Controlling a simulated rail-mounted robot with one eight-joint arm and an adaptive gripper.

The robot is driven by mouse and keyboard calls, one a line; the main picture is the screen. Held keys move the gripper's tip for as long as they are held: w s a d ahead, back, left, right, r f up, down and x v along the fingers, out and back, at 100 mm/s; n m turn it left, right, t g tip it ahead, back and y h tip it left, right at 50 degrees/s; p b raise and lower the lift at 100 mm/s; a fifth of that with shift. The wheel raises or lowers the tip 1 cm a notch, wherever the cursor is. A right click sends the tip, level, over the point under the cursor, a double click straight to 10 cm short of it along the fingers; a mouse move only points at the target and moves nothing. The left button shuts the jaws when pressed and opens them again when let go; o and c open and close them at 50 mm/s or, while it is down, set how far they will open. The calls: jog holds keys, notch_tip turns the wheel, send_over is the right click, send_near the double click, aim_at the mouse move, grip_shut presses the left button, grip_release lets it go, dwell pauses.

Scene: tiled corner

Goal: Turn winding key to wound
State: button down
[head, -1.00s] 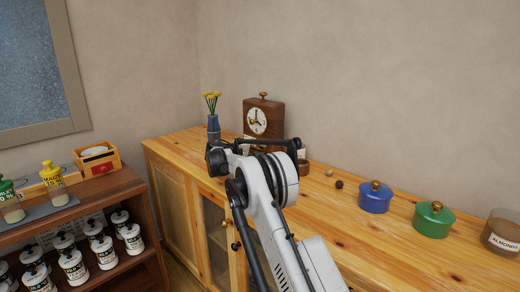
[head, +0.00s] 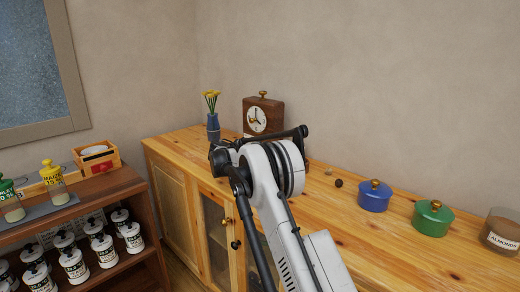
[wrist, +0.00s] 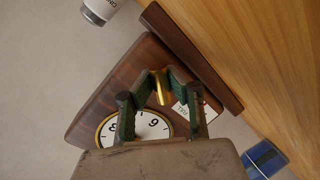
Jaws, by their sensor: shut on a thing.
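The brown wooden clock (head: 270,105) with a white dial (head: 255,120) stands at the back of the sideboard in the head view. In the wrist view the clock (wrist: 105,98) appears tilted, with its dial (wrist: 148,127) partly hidden behind my gripper. The brass winding key (wrist: 162,93) shows between the fingertips at the clock's front, below the dial. My gripper (wrist: 160,85) is shut on it. A white card (wrist: 185,110) with partly hidden lettering is beside the key. In the head view my arm hides the gripper, the key and the clock's lower part.
A blue vase with yellow flowers (head: 213,126) stands left of the clock; it also shows in the wrist view (wrist: 265,158). A white labelled container (wrist: 99,10) is on the clock's other side. Blue (head: 374,197) and green (head: 432,219) lidded pots stand farther right on the sideboard (head: 345,225).

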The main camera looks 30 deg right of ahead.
jog(key=c, duration=1.7)
grip_release()
jog(key=shift+w+d+f, duration=0.1)
jog(key=shift+w+d, duration=0.05)
jog(key=shift+o, duration=0.3)
jog(key=v, duration=1.2)
